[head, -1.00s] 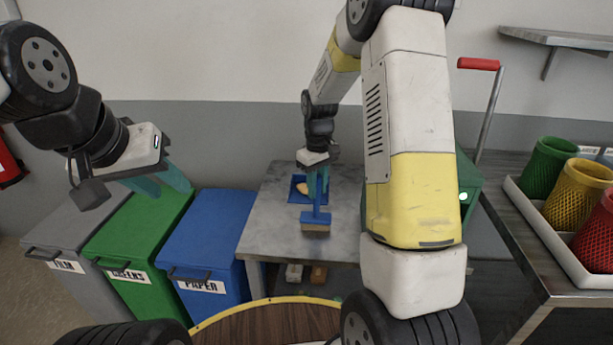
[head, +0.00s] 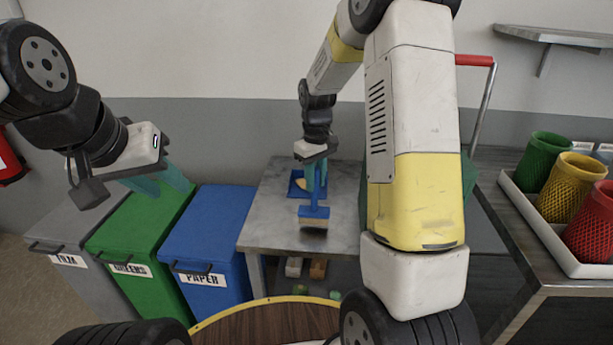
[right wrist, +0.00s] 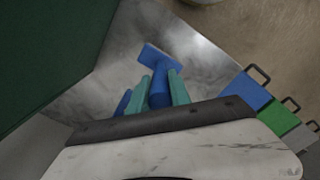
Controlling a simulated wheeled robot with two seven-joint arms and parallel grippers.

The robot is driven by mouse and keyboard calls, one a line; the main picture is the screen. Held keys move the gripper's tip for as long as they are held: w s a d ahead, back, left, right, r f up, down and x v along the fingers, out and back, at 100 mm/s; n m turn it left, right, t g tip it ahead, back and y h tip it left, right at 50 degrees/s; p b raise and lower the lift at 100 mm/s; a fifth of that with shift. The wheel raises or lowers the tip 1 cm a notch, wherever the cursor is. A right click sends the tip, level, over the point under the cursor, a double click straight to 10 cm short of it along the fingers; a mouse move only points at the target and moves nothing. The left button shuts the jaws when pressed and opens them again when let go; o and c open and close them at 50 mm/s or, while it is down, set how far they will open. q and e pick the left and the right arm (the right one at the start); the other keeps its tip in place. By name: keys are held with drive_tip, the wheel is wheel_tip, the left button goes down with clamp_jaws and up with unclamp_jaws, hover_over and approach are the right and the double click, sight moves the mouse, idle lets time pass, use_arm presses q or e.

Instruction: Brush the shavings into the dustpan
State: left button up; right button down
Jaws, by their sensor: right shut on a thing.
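A blue brush (head: 314,212) with pale bristles is over the grey metal table. My right gripper (head: 315,180) is shut on its handle, and the bristles are at or just above the tabletop, I cannot tell which. In the right wrist view the brush (right wrist: 160,62) extends from between the teal fingers (right wrist: 160,85). The blue dustpan (head: 295,184) lies behind the brush, with a pale yellowish piece, likely shavings (head: 301,183), in it; the gripper partly covers it. My left gripper (head: 158,182) is over the bins at the left, with its teal fingers apart and empty.
Grey, green and blue lidded bins (head: 205,230) stand left of the metal table (head: 270,225). Blocks lie on the shelf below it. At right, a counter holds a white tray (head: 535,225) with green, yellow and red mesh cups. A round wooden top (head: 265,325) is in front.

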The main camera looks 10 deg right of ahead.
drive_tip(key=shift+s+r, duration=0.15)
drive_tip(key=shift+r, duration=2.75)
drive_tip(key=shift+a, duration=0.15)
